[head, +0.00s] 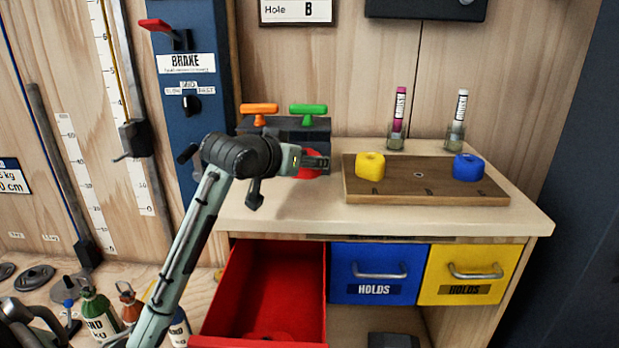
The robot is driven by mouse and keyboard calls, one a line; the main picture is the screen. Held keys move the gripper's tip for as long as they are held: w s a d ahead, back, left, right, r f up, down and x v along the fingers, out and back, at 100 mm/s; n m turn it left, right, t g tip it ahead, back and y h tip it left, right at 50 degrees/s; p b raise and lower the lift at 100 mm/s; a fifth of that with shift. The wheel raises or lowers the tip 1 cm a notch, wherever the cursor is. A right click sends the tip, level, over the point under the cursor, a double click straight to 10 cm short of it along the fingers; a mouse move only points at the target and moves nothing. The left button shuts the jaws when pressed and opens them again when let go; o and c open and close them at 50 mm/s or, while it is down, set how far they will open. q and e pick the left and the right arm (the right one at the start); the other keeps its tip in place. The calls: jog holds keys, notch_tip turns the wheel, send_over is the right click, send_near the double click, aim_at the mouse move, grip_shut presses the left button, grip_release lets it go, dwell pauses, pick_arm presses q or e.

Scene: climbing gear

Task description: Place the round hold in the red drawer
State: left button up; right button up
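The red drawer (288,265) is pulled open below the bench top, with a dark red shape low inside that I cannot make out. My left gripper (318,161) is over the left of the bench top, pointing right. A rounded red thing (308,171) shows right at its fingers, partly hidden by them; I cannot tell whether it is gripped or only behind them. A yellow hold (370,166) and a blue hold (468,167) sit on the wooden board (425,191). My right gripper is not in view.
The blue drawer (380,290) and yellow drawer (466,290) are shut. A dark box with orange and green handles (284,124) stands behind my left gripper. Two marker pens (398,107) stand in glass pots at the back. The front right bench top is clear.

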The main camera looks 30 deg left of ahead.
aim_at(308, 191)
pick_arm(q)
jog(key=shift+w+d+f, duration=0.15)
jog(key=shift+w, duration=0.2)
jog(key=shift+f, duration=2.1)
jog(key=o, duration=1.3)
jog(key=shift+f, duration=0.1)
